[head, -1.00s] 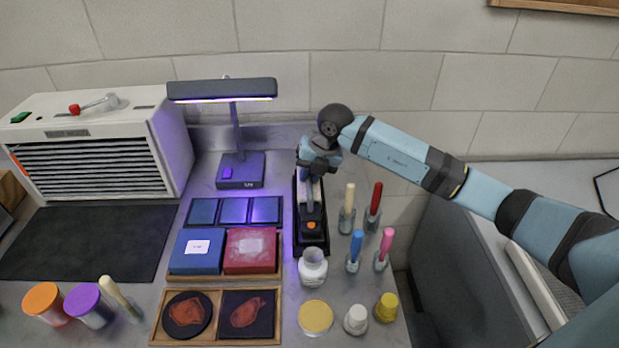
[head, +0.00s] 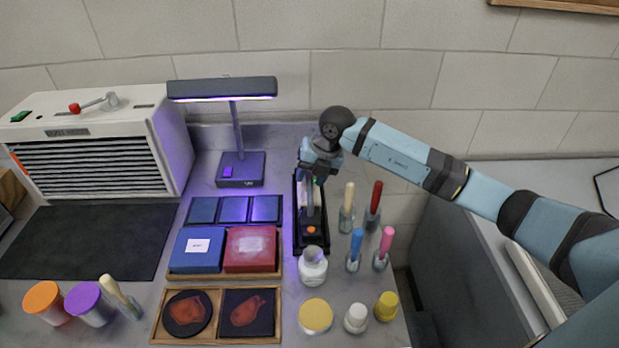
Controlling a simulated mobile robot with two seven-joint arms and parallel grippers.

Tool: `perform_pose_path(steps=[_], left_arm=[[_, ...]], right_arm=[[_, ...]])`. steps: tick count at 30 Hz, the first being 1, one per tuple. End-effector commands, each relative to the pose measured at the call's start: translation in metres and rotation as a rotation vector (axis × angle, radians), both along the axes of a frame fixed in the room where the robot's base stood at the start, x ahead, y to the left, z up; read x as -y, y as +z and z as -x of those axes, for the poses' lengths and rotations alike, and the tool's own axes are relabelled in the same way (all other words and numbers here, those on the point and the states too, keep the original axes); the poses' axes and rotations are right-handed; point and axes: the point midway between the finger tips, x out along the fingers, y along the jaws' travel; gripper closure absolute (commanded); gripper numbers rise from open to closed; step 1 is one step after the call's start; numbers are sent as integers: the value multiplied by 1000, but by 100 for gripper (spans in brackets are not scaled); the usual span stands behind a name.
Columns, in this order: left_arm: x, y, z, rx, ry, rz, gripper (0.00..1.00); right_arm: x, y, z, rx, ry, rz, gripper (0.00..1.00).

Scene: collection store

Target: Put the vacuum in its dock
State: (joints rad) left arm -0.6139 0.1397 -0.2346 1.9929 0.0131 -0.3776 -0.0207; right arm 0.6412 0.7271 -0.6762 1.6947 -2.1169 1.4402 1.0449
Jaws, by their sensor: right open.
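The dock is a long black tray (head: 298,240) on the bench, right of the lamp. The small handheld vacuum (head: 312,218), dark with an orange button, lies lengthwise within the tray's outline. I cannot tell whether it is fully seated. My right gripper (head: 314,182) is open over the far end of the vacuum and partly hides it. My left gripper is not in view.
Several bottles with coloured brushes or handles (head: 357,243) stand close on the right. A white jar (head: 313,266) stands at the tray's near end. A lamp (head: 240,168) and blue and red boxes (head: 250,248) are left.

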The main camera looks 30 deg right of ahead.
Motion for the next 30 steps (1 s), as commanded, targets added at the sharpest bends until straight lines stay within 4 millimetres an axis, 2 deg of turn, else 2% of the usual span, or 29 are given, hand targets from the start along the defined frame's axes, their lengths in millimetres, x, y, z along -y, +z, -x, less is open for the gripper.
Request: perform_pose_path(steps=[9, 15, 21, 30], left_arm=[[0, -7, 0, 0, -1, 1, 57], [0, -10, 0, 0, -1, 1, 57], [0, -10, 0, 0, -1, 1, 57], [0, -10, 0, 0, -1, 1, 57]], right_arm=[[18, 63, 14, 5, 0, 2, 58], [25, 92, 22, 2, 0, 2, 58], [28, 102, 25, 1, 1, 2, 58], [28, 103, 25, 0, 1, 1, 58]])
